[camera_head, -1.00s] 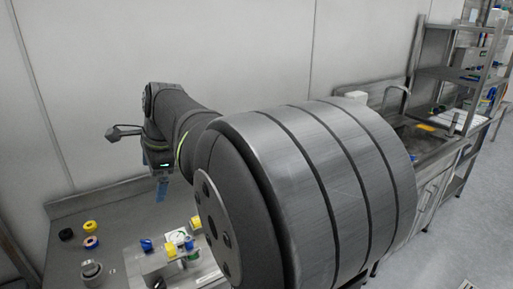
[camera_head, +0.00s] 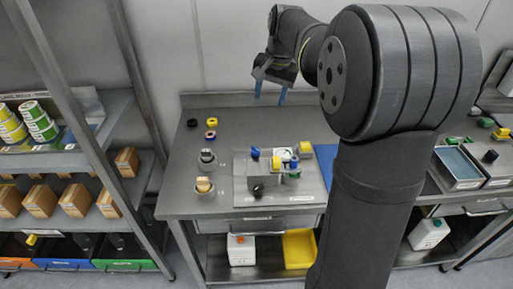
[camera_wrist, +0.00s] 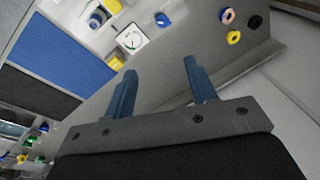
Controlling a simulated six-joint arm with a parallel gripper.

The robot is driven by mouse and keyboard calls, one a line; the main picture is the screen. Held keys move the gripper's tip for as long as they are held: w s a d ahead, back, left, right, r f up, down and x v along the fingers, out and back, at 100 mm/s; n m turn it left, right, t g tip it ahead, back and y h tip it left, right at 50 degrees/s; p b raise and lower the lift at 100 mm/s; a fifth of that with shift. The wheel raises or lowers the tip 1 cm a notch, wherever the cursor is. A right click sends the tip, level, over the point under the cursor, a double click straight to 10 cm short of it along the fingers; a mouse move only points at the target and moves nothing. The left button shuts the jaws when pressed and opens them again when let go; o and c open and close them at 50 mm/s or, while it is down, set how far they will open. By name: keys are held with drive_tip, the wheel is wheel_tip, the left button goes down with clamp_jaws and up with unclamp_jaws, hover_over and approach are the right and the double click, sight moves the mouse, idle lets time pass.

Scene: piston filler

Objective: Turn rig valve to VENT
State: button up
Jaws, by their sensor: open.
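The rig is a light grey plate (camera_head: 243,190) on the steel table, with several small fittings on it. A blue knob (camera_head: 255,152), which may be the rig valve, stands at its back left; it also shows in the wrist view (camera_wrist: 162,19). I cannot read its setting or any VENT mark. A white dial gauge (camera_wrist: 132,38) and a yellow-topped fitting (camera_head: 305,146) are close by. My gripper (camera_head: 270,96) is open and empty, raised above the back of the table, apart from the rig. Its two blue fingers (camera_wrist: 160,70) point toward the table in the wrist view.
Yellow and pink rings (camera_head: 211,135) and a black piece (camera_head: 192,123) lie at the table's back left. Two round grey holders (camera_head: 207,160) stand left of the rig. A blue mat (camera_head: 325,160) lies right of it. A shelf (camera_head: 120,100) stands at the left.

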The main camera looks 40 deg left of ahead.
sight(256, 150)
drive_tip(key=w+a+f+n+h, duration=0.1)
drive_tip(key=a+f+n, duration=0.25)
drive_tip(key=n, duration=0.45)
drive_tip(key=a+f+n+h, duration=0.25)
drive_tip(key=f+n, duration=0.25)
drive_tip(key=n, duration=0.3)
drive_tip(key=shift+y, duration=0.45)
drive_tip(key=f, duration=1.7)
drive_tip(key=shift+w+a, duration=0.15)
drive_tip(key=shift+a, duration=0.2)
drive_tip(key=c, duration=1)
